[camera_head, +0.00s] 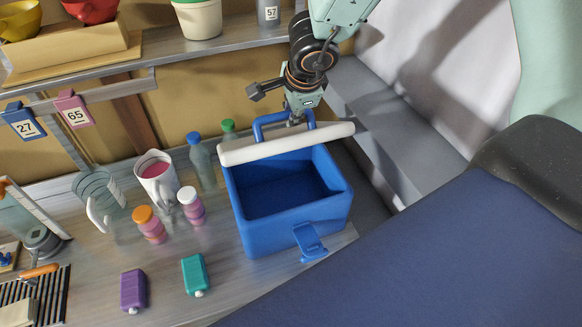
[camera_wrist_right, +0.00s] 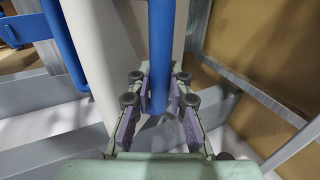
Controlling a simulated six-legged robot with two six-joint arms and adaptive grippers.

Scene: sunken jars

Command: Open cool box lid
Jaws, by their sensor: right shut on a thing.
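The blue cool box (camera_head: 290,225) stands on the counter, and its inside shows empty. Its white lid (camera_head: 287,144) is swung up at the back edge, seen nearly edge-on, so the box is open. A blue handle (camera_head: 262,122) is on the lid. My right gripper (camera_head: 297,118) is at the handle above the lid. In the right wrist view, the fingers of my right gripper (camera_wrist_right: 159,95) are shut around a blue bar of the handle (camera_wrist_right: 160,50), with the white lid (camera_wrist_right: 118,45) beside it. A blue latch (camera_head: 310,241) hangs at the box's front. My left gripper is not seen.
Two bottles (camera_head: 202,162), a pink-filled jug (camera_head: 157,176), a clear jug (camera_head: 97,195) and small jars (camera_head: 150,224) stand left of the box. Purple (camera_head: 133,290) and teal (camera_head: 195,275) packs lie in front. A shelf (camera_head: 150,62) runs above. A grey ledge (camera_head: 390,125) is at right.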

